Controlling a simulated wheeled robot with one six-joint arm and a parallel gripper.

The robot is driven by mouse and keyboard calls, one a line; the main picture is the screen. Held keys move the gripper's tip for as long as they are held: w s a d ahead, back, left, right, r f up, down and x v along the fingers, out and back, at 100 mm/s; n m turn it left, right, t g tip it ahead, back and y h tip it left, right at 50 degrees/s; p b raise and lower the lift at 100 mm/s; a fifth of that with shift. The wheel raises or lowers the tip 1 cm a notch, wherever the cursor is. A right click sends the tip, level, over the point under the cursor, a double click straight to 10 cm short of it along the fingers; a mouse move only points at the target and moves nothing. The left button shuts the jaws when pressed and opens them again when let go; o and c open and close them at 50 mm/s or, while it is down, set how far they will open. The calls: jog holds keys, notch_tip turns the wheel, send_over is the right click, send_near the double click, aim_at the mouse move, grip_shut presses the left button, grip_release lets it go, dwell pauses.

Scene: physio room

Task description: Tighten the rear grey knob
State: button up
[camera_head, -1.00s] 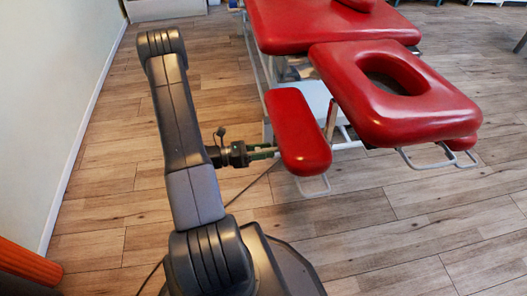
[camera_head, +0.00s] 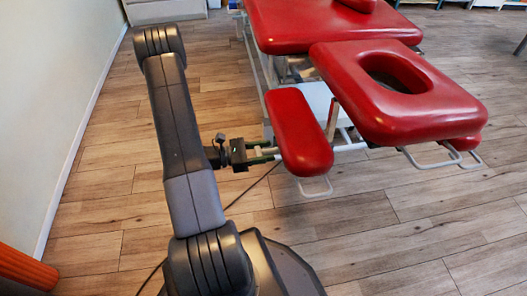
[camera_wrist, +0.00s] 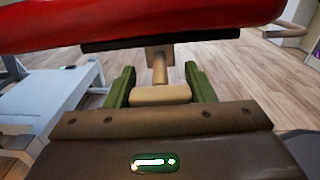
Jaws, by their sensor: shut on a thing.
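The knob (camera_wrist: 160,94) is a pale grey-beige bar on a short stem in the wrist view, under the edge of the red side pad. My gripper (camera_wrist: 160,90) has its green fingers on either side of the bar, shut on it. In the head view my gripper (camera_head: 264,155) reaches in from the left to the side pad (camera_head: 299,132) of the red treatment table (camera_head: 398,92). The knob cannot be made out clearly there. Whether this is the rear knob cannot be told from these views.
The side pad hangs close over my fingers. A white metal frame (camera_head: 314,190) and table legs are near it. A dark cable (camera_head: 250,187) lies on the wooden floor. Open floor lies at the lower right.

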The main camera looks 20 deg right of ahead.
jog(key=o, duration=1)
jog(key=shift+a, duration=0.1)
jog(key=p+v, duration=0.2)
jog(key=v, duration=1.1)
jog(key=shift+a+p, duration=0.35)
jog(key=shift+p, duration=0.05)
jog(key=b+x, duration=0.2)
jog(key=x, duration=1.2)
jog(key=shift+w+b, duration=0.1)
jog(key=shift+b, duration=0.3)
